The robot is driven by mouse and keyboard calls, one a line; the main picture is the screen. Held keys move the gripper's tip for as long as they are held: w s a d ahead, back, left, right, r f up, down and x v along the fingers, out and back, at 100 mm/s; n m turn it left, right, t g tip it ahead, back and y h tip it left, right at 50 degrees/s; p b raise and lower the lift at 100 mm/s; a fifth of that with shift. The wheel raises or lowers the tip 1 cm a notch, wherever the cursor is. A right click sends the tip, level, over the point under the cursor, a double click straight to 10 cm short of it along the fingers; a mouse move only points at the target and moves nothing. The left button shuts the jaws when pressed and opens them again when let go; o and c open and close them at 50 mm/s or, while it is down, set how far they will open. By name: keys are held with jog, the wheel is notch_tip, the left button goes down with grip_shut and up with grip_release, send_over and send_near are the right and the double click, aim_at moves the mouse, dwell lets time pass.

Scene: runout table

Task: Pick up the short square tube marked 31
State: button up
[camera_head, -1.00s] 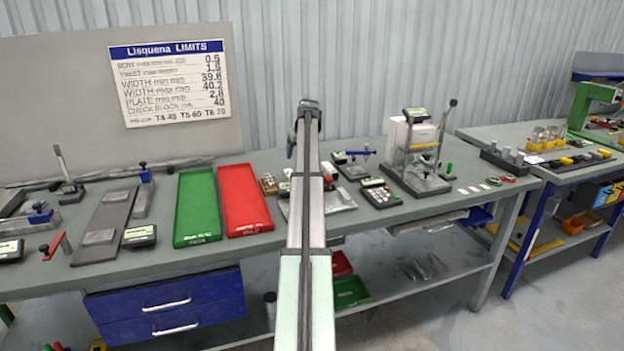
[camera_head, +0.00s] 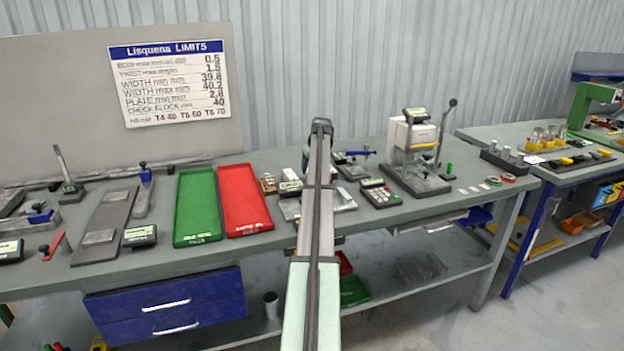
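I cannot make out a number 31 on any piece. Pale metal pieces (camera_head: 343,199) lie on the bench just right of my arm, partly hidden by it. They may be short square tubes, but the marks are too small to read. My arm rises through the middle of the head view and crosses the bench. My gripper cannot be made out; it seems hidden behind the arm, so its fingers and anything between them do not show.
A green tray (camera_head: 197,207) and a red tray (camera_head: 243,200) lie left of my arm. A dark keypad device (camera_head: 380,193) and a lever press (camera_head: 418,160) stand to the right. A limits board (camera_head: 170,83) stands behind. Clear pieces (camera_head: 428,268) lie on the lower shelf.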

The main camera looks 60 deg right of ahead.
jog(key=shift+x, duration=2.65)
jog(key=shift+d, duration=0.1)
jog(key=c, duration=1.1)
jog(key=shift+r, duration=0.1)
jog(key=shift+c, duration=0.2)
jog(key=shift+r, duration=0.1)
